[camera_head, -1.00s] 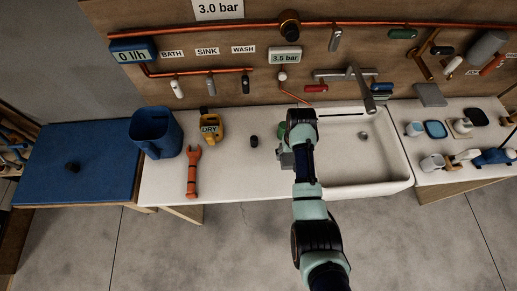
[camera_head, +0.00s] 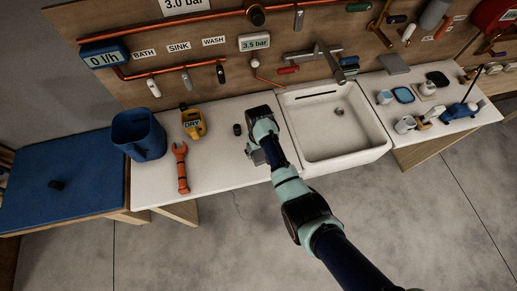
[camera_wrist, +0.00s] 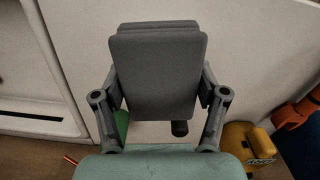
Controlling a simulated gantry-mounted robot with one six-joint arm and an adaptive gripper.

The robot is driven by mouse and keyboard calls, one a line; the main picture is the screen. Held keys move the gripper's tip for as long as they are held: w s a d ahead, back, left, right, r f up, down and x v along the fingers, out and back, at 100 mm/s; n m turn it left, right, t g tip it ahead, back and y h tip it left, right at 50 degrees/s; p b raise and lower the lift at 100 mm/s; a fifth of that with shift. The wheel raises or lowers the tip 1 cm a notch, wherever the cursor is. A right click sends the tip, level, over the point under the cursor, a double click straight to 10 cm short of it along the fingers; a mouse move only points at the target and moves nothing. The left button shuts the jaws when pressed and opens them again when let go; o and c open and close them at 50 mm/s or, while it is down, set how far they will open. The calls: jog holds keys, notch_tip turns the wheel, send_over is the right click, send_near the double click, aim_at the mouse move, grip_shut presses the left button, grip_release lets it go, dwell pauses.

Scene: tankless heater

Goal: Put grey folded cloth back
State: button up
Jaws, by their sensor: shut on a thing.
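My gripper (camera_wrist: 160,100) is shut on a grey folded cloth (camera_wrist: 157,70), a flat slab with rounded corners and a layered edge. The cloth sits between both fingers in the wrist view and extends beyond them. In the head view my gripper (camera_head: 257,158) is above the white counter, just left of the sink. The cloth is mostly hidden by my arm there. A similar flat grey slab (camera_head: 394,64) lies at the back of the right counter; I cannot tell what it is.
The white sink (camera_head: 340,122) is right of my gripper. A small black object (camera_head: 237,129), yellow DRY bottle (camera_head: 193,122), orange wrench (camera_head: 181,168) and blue bin (camera_head: 138,136) stand or lie to the left. Part of a green item (camera_wrist: 121,124) shows below the cloth. Pipes and a tap (camera_head: 325,55) line the back.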

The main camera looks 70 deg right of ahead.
aim_at(259, 157)
notch_tip(259, 157, down, 6)
jog(key=b, duration=0.3)
jog(key=shift+r, duration=0.15)
jog(key=shift+f+b, duration=0.45)
jog(key=shift+b, duration=0.15)
jog(key=o, duration=1.2)
notch_tip(259, 157, up, 12)
